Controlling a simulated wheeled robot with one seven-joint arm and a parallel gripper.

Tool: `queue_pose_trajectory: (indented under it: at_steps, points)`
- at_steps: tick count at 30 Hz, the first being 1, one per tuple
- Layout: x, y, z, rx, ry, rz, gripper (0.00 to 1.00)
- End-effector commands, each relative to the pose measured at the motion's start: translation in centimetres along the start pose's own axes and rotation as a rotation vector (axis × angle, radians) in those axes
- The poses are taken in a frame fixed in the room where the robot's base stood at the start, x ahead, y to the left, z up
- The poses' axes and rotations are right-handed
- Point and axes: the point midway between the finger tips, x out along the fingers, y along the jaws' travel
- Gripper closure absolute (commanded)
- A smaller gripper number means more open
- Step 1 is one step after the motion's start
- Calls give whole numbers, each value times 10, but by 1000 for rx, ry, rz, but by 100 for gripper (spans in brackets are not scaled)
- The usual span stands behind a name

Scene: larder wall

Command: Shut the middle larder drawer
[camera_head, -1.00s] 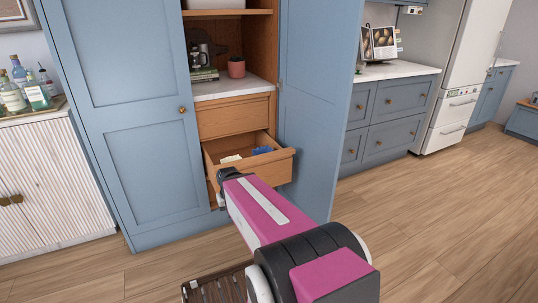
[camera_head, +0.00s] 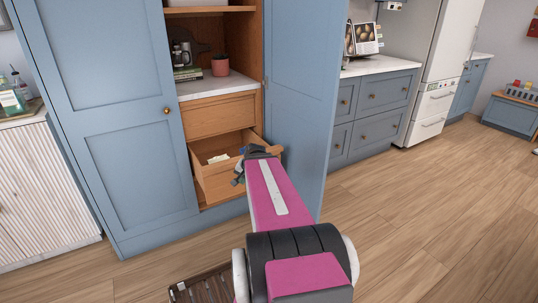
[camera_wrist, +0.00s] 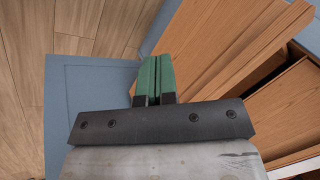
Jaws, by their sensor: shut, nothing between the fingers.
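The wooden larder drawer (camera_head: 215,182) stands pulled out below a shut wooden drawer (camera_head: 218,117). Something pale lies inside it. My gripper (camera_head: 239,178) is at the front of the open drawer, and my wrist covers the drawer's right part. In the wrist view, the green fingers of my gripper (camera_wrist: 152,76) are together with nothing between them. The wooden drawer (camera_wrist: 225,50) fills the upper right of that view, close beside the fingers. I cannot tell whether the fingers touch it.
A blue larder door (camera_head: 130,120) stands to the left and an open blue door (camera_head: 298,110) to the right of the drawer. A dark slatted mat (camera_head: 205,287) lies on the floor (camera_head: 420,220). The floor to the right is clear.

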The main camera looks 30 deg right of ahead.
Motion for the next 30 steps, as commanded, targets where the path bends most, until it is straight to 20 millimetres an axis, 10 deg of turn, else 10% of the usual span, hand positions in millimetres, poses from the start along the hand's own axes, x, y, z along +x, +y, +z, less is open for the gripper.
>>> queue_pose_trajectory:
  at_steps: [9,18,30]
  points:
    - [-61,55,-104,435,188,-200,100]
    - [-102,93,-153,663,286,-321,100]
    - [-67,87,-173,679,291,-329,100]
